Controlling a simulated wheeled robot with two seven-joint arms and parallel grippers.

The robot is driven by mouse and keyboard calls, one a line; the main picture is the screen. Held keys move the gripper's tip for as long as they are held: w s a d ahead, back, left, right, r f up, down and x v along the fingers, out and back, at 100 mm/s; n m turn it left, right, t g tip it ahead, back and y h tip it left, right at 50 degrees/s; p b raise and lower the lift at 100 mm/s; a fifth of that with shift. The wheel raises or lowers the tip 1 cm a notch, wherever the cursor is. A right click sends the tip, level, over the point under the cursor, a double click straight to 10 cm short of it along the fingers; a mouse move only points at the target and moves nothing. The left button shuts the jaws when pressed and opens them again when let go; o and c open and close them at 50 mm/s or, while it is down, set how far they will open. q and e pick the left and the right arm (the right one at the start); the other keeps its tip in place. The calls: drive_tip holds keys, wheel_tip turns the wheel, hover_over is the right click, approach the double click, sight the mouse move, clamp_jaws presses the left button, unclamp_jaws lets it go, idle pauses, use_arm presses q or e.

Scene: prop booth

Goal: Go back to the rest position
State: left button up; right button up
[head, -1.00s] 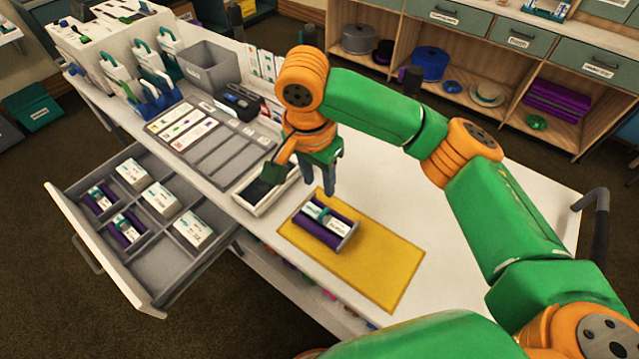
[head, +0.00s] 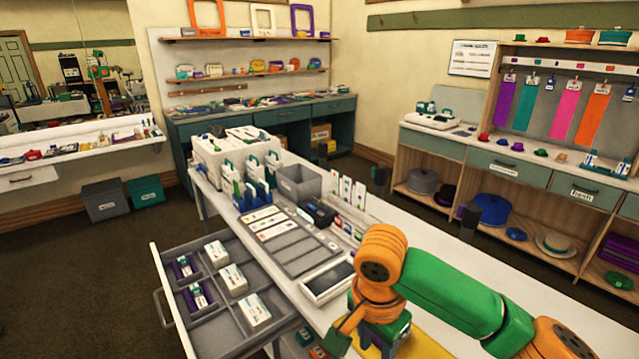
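My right arm comes in from the right, in green and orange. Its gripper (head: 385,338) points down over the worktable at the bottom edge of the head view. The fingers are cut off or hidden, so I cannot tell whether they are open or shut. My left gripper is not in view. Part of a yellow mat (head: 422,347) shows beside the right gripper; what lies on the mat is not visible.
An open grey drawer (head: 208,319) with small boxes juts from the worktable's left side. A white-rimmed tray (head: 327,281), a grey bin (head: 299,184) and card holders stand on the table. Wooden shelves (head: 520,215) line the right, a teal cabinet (head: 190,134) the back.

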drive_tip(key=s+a+f+n+t+y, duration=0.1)
drive_tip(key=s+a+f+n+y, duration=0.25)
drive_tip(key=f, duration=0.25)
drive_tip(key=s+a+f+n+y, duration=0.2)
drive_tip(key=a+f+n, duration=0.1)
drive_tip(key=f+n, duration=0.25)
drive_tip(key=s+d+f+n+t+h, duration=0.1)
drive_tip(key=s+d+f+n+h, duration=0.15)
drive_tip(key=s+d, duration=0.4)
drive_tip(key=s+d+f+n+h, duration=0.1)
drive_tip(key=s+d+f+h, duration=0.2)
drive_tip(key=d, duration=0.6)
wheel_tip(320, 180, down, 19)
drive_tip(key=s+y, duration=0.1)
drive_tip(key=s, duration=0.2)
drive_tip(key=s+d+f+g, duration=0.1)
drive_tip(key=s+f+g, duration=0.1)
drive_tip(key=s+f, duration=0.7)
drive_tip(key=shift+s, duration=1.15)
